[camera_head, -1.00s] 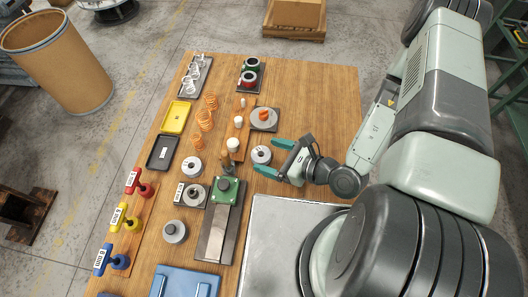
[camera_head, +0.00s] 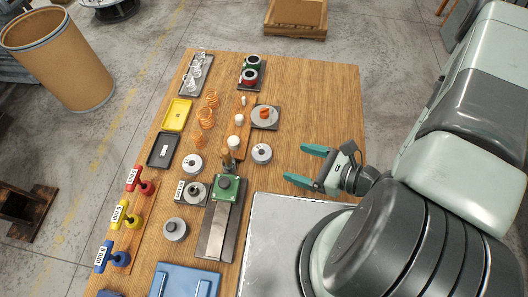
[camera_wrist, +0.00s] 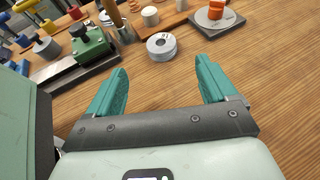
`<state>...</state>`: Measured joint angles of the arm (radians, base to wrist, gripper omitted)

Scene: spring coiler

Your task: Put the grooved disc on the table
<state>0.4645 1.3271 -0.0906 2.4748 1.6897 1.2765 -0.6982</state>
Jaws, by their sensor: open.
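A grey disc (camera_head: 261,153) with a dark centre hole and a small dark mark on top lies flat on the wooden table (camera_head: 310,100). In the wrist view the same disc (camera_wrist: 162,46) sits ahead of the fingertips, centred between them and apart from both. I cannot make out a groove on it. My gripper (camera_head: 296,163) is open and empty, to the right of the disc, with its teal fingers pointing left; they also show in the wrist view (camera_wrist: 162,68). Similar grey discs lie farther left, one (camera_head: 192,164) above another (camera_head: 175,229).
A green-topped fixture on a metal rail (camera_head: 222,215) stands left of the gripper. A dark plate with a grey disc and orange piece (camera_head: 264,117) is above. Coloured T-handles (camera_head: 126,215), trays and orange springs (camera_head: 204,117) fill the left. The table's upper right is clear.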

